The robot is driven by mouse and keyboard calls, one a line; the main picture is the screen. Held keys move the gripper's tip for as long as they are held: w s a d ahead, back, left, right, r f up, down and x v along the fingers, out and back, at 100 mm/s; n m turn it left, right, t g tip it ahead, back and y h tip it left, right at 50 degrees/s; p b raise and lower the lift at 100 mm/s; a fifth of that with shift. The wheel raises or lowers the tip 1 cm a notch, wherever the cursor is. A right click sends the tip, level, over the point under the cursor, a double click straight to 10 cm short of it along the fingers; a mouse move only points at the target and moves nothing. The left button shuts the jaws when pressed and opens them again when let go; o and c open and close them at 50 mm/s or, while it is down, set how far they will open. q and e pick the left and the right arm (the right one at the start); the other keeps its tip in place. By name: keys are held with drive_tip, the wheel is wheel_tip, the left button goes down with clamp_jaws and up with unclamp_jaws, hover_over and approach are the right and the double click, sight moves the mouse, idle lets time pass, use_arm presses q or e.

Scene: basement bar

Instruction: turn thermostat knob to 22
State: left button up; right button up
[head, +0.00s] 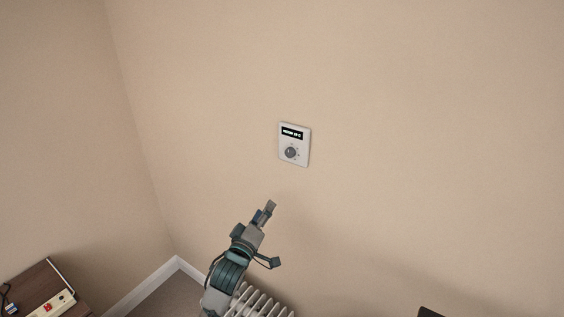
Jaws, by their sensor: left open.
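A white thermostat (306,145) is fixed on the beige wall near the middle of the head view. It has a small dark display (292,133) with white text too small to read surely. Below the display is a round grey knob (290,152). My left gripper (270,206) is below and slightly left of the thermostat, pointing up towards it. It is open and empty, apart from the knob. The gap between its fingers is hard to see from this angle. My right gripper is not in view.
A white ribbed radiator (262,304) stands low at the wall, partly behind my left arm. A brown wooden surface with a power strip (50,304) is at the lower left. A dark object (430,312) shows at the bottom right edge. The wall around the thermostat is clear.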

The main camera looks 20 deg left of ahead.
use_arm(q)
drive_tip(key=t, duration=0.1)
approach(288, 155)
drive_tip(key=shift+n, duration=0.4)
drive_tip(key=p+x, duration=0.4)
drive_tip(key=x, duration=0.4)
drive_tip(key=shift+w+d+r+p, duration=0.15)
drive_tip(key=shift+w+d+p, duration=0.1)
drive_tip(key=shift+d+p, duration=0.05)
drive_tip(key=shift+d, duration=0.1)
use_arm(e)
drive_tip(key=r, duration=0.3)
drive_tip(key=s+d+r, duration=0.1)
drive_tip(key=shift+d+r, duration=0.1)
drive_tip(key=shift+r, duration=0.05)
use_arm(q)
drive_tip(key=shift+a, duration=0.45)
drive_tip(key=c, duration=0.9)
clamp_jaws()
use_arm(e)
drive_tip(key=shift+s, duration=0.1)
